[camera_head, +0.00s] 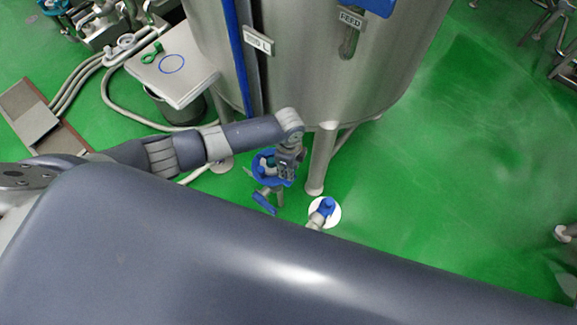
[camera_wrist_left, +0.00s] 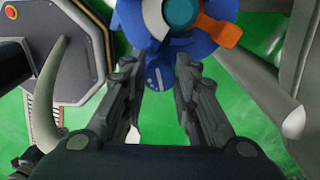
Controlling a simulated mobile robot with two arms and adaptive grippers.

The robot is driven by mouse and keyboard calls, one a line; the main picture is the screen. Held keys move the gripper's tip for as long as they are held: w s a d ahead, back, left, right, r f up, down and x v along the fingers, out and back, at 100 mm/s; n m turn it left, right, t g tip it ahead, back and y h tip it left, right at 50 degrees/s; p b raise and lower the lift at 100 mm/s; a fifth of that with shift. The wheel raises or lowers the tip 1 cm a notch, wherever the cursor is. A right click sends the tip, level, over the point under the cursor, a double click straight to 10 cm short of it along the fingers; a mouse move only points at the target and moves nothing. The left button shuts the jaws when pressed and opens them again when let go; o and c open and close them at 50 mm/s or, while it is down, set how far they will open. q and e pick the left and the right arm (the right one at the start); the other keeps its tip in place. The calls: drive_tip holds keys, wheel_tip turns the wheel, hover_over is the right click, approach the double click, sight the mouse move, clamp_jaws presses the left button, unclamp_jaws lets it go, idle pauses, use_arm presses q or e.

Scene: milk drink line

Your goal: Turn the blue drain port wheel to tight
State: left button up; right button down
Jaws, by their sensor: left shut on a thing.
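The blue drain port wheel (camera_head: 259,174) is low beside the steel tank, partly hidden by my left gripper (camera_head: 285,170), which reaches down on it. In the left wrist view the wheel (camera_wrist_left: 190,48) fills the top middle, with a teal and white centre and an orange piece at its right. My left gripper (camera_wrist_left: 158,85) has its two fingers at the wheel's near rim, one on each side of a blue tab, and is shut on the wheel. The exact finger contact is hard to see.
The steel tank (camera_head: 310,60) stands behind, with a support leg (camera_head: 321,160) just right of the wheel. A blue-topped fitting (camera_head: 326,206) stands over a white floor disc. A blue lever (camera_head: 264,202) hangs below the wheel.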

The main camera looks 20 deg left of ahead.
use_arm(q)
drive_tip(key=m, duration=0.6)
drive_tip(key=shift+w+m, duration=0.1)
drive_tip(key=shift+m, duration=0.2)
idle(0.5)
drive_tip(key=o, duration=1)
drive_tip(key=shift+o, duration=0.2)
wheel_tip(320, 180, up, 12)
drive_tip(key=shift+d, duration=0.1)
